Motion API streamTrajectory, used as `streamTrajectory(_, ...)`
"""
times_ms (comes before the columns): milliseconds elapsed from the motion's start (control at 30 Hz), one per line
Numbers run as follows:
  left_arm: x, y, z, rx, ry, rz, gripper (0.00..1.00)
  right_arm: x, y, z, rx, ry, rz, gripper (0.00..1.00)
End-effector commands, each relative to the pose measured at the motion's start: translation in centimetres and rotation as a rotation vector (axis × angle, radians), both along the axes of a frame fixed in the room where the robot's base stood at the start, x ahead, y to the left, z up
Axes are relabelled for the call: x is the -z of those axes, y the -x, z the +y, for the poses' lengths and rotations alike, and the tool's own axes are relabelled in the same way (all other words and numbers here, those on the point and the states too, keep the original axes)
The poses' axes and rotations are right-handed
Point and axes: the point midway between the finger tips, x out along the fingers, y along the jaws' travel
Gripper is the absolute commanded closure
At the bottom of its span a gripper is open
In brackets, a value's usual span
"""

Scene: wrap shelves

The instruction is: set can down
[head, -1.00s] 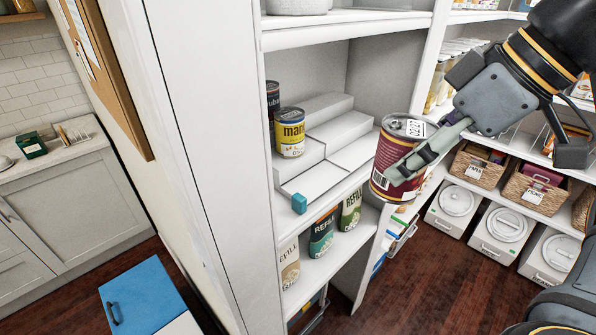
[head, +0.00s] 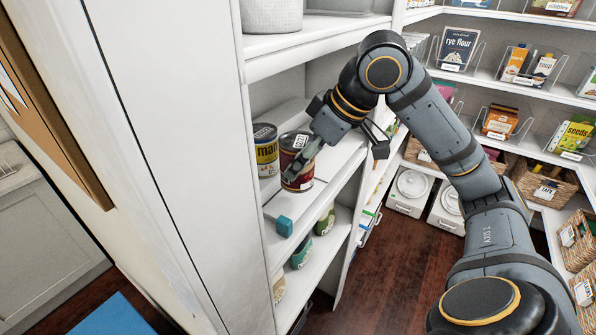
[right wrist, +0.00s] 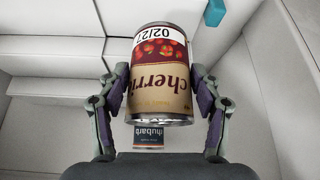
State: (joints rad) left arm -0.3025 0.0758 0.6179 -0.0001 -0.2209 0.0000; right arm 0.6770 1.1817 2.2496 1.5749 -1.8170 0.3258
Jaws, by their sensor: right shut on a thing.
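My right gripper (head: 306,165) is shut on a dark red can of cherries (head: 292,147), with a finger on either side. In the right wrist view the can (right wrist: 160,75) fills the space between the fingers (right wrist: 160,100), and its date label reads 02/27. The can is upright in the middle shelf bay, just right of a yellow-labelled can (head: 266,150) on the white stepped riser. I cannot tell whether its base touches the riser. A rhubarb can (right wrist: 149,137) shows beyond it in the right wrist view. My left gripper is not in view.
A teal block (head: 284,226) sits on the shelf's front edge, also in the right wrist view (right wrist: 238,10). Refill packs (head: 325,220) stand on the shelf below. The upper shelf (head: 320,40) overhangs the bay. The left side panel (head: 185,130) bounds it.

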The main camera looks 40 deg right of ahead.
Motion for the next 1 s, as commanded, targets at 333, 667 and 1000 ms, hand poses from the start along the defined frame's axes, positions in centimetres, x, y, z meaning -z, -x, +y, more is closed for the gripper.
streamTrajectory(333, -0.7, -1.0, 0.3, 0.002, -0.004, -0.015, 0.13, 2.3, -2.0, -0.1, 0.000, -0.001, -0.002, 0.81)
streamTrajectory(667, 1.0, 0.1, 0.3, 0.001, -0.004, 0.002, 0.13, 5.7, -2.2, -0.1, 0.000, 0.000, -0.002, 0.81)
streamTrajectory(1000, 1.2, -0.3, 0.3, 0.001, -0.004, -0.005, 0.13, 6.0, -2.2, -0.1, 0.001, 0.000, -0.001, 0.28)
